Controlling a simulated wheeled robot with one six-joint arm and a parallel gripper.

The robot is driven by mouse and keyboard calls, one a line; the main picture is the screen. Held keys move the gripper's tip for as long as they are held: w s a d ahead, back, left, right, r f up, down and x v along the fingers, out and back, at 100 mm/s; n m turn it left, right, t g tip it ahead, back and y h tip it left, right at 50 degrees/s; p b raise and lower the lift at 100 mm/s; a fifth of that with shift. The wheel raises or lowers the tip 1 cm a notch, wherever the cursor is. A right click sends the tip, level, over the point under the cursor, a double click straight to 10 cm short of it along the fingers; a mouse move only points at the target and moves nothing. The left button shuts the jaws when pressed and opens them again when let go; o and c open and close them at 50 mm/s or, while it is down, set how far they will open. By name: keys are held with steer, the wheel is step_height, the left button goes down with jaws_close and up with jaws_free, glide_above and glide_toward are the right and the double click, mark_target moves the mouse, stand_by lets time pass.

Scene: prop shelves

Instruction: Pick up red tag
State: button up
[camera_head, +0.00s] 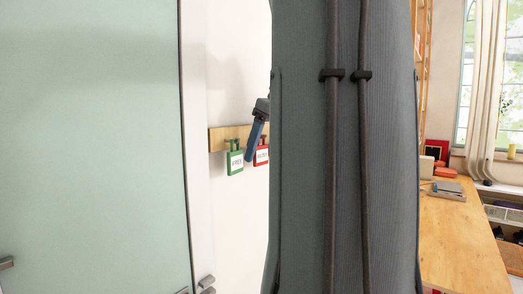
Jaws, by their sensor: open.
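The red tag (262,156) hangs from a hook on a wooden strip (218,139) on the white wall. It has a red frame around a white label, and my arm hides its right edge. A green tag (235,163) with a white label hangs just to its left. Part of my gripper (256,137) shows at the left edge of my arm, just above and in front of the red tag, with a blue-grey finger slanting down. The gripper is open; the rest of it is hidden behind the arm. I cannot tell if it touches the tag.
My large grey arm link covers the middle of the view. A pale green panel (90,140) with a white frame fills the left. On the right stands a wooden table (458,235) with a grey item (447,190) and red boxes (444,172), before a curtained window (510,85).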

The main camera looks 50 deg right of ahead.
steer(key=shift+w+f, duration=0.2)
steer(key=shift+f, duration=0.3)
steer(key=c, duration=1.1)
